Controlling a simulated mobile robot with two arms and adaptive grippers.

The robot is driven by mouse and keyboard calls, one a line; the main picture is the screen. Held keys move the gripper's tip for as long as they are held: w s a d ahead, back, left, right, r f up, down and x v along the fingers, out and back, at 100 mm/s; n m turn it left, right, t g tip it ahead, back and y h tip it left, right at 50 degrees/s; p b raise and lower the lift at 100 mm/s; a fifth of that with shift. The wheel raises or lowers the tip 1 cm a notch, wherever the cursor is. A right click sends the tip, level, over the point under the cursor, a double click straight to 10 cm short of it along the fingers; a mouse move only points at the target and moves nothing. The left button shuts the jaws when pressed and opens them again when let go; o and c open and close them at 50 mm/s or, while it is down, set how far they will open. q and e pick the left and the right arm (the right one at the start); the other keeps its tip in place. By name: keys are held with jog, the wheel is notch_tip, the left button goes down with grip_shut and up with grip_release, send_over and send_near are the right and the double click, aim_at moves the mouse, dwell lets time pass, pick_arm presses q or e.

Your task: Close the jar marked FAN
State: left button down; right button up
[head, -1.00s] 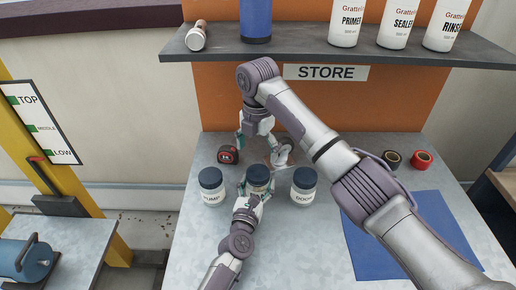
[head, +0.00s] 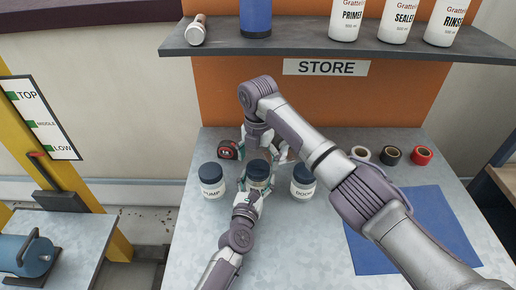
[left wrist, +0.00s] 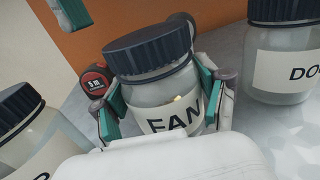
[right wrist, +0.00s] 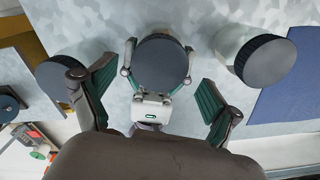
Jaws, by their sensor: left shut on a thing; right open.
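The FAN jar (left wrist: 165,106) is a clear jar with a white label and small contents showing inside. A dark ribbed lid (left wrist: 150,48) sits on its mouth; I cannot tell how tightly. My left gripper (head: 257,188) is shut around the jar's body, one finger on each side, and the jar stands on the table. My right gripper (head: 265,150) is open and empty just behind and above the jar. In the right wrist view the lid (right wrist: 160,62) shows between its spread fingers, apart from both.
The PUMP jar (head: 212,181) stands to the left and another lidded jar (head: 303,182) to the right, both close. A red tape measure (head: 228,150) lies behind. Tape rolls (head: 391,155) and a blue mat (head: 410,235) are at right. A shelf (head: 340,48) overhangs the back.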

jog(key=shift+f, duration=1.2)
